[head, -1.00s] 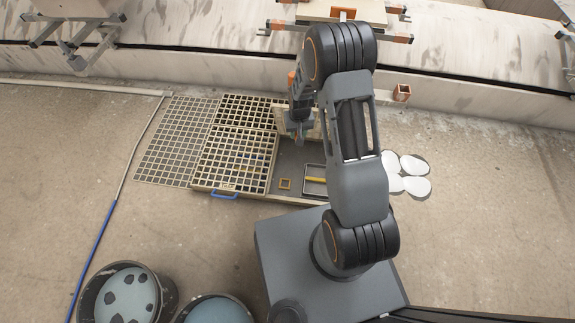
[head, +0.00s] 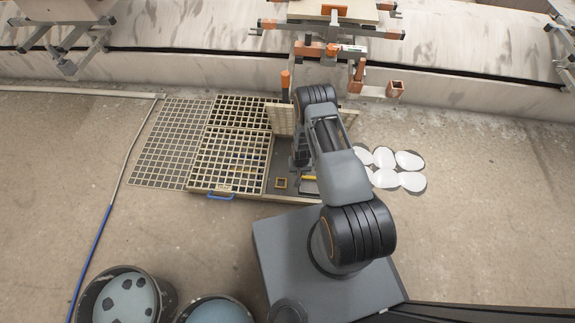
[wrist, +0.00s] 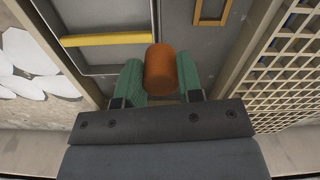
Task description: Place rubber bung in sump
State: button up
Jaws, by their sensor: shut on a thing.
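In the wrist view an orange-brown cylindrical rubber bung (wrist: 161,66) is between the green fingers of my gripper (wrist: 161,82), which are shut on it. It is over the grey floor of the open bay (wrist: 197,42). I cannot tell how high the bung is above that floor. In the head view the bay (head: 287,163) is a dark opening in the slatted floor, and my arm hides the gripper and the bung. No part is clearly marked as the sump.
White patches (head: 395,168) lie to the right. Buckets (head: 125,297) stand at the lower left.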

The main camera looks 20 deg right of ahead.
jog(key=w+f+b, duration=0.2)
jog(key=w, duration=0.1)
jog(key=w+f+b, duration=0.2)
jog(key=w+f, duration=0.1)
jog(key=w+a+f+b, duration=0.1)
jog(key=w+f+b, duration=0.1)
jog(key=w, duration=0.2)
jog(key=shift+f, duration=0.3)
jog(key=shift+w+f+b, duration=0.45)
jog(key=shift+w+b, duration=0.1)
jog(key=shift+b, duration=0.05)
jog(key=shift+w+f+b, duration=0.15)
jog(key=shift+f+b, duration=0.35)
jog(key=shift+f, duration=0.4)
jog(key=shift+w+f+b, duration=0.1)
jog(key=shift+f+b, duration=0.4)
jog(key=shift+f, duration=0.35)
jog(key=shift+f, duration=0.1)
jog(key=o, duration=0.9)
